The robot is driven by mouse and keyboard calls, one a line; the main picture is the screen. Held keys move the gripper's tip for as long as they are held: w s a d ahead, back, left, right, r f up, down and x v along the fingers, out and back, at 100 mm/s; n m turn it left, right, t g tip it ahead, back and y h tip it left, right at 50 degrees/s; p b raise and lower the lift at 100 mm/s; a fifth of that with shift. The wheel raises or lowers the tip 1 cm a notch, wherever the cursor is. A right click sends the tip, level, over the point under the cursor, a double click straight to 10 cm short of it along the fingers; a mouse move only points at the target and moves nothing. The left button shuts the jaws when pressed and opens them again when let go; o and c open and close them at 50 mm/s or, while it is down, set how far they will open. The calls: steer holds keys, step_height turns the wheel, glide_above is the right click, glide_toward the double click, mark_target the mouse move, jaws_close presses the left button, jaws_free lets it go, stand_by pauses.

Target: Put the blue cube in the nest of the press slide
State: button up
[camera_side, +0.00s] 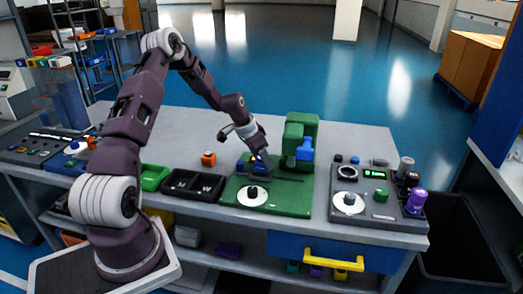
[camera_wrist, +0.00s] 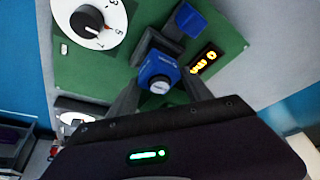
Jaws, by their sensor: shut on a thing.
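The blue cube (camera_wrist: 158,72) shows in the wrist view between the two grey fingers of my gripper (camera_wrist: 160,88), with a pale round mark on its near face. My gripper is shut on it. In the side view my gripper (camera_side: 252,165) is low over the left rear of the press's green base plate (camera_side: 283,206), with blue showing at its fingertips. A grey part (camera_wrist: 150,42) lies just beyond the cube in the wrist view; I cannot tell whether the cube touches it. The nest itself is not clearly visible. The green press (camera_side: 299,128) with its blue head (camera_side: 305,150) stands right of my gripper.
A white dial (camera_side: 252,196) sits at the front of the base plate. An orange cube (camera_side: 208,159) lies to the left. Black bins (camera_side: 193,186) and a green bin (camera_side: 153,177) stand front left. A control panel (camera_side: 379,207) stands right. The rear bench is clear.

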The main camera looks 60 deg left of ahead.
steer(key=shift+f, duration=0.75)
steer(key=shift+f, duration=0.2)
steer(key=o, duration=1.5)
steer(key=shift+o, duration=0.2)
steer(key=shift+r, duration=0.1)
